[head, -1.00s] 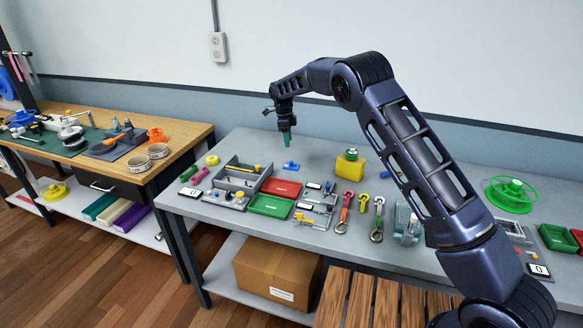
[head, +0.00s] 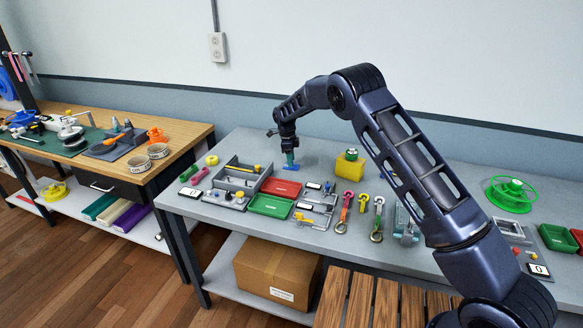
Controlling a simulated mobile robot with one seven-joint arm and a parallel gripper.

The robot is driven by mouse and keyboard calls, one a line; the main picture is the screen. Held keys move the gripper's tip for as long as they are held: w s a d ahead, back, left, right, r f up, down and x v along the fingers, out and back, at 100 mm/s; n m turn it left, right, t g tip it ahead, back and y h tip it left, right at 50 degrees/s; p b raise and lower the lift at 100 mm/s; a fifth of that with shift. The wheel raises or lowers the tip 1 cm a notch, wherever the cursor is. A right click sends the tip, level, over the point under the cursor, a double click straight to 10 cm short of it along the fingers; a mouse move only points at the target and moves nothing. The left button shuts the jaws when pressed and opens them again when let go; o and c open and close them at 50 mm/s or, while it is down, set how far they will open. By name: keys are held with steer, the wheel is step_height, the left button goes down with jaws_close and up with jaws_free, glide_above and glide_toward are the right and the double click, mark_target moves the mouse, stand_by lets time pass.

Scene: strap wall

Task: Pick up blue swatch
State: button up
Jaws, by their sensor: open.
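The blue swatch (head: 292,168) is a small blue piece lying on the grey workbench (head: 330,158), behind the red tray. My gripper (head: 290,160) points straight down over it, with its teal fingertips at or just above the swatch. The fingers partly cover the swatch. I cannot tell at this size whether they touch it. The gripper is open and nothing hangs from it.
A red tray (head: 281,187) and a green tray (head: 271,205) lie in front. A grey divided holder (head: 240,177) stands to the left. A yellow block (head: 350,167) stands to the right. The bench behind the swatch is clear.

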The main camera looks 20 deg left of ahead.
steer(key=shift+f, duration=0.6)
steer(key=shift+c, duration=0.2)
jaws_close()
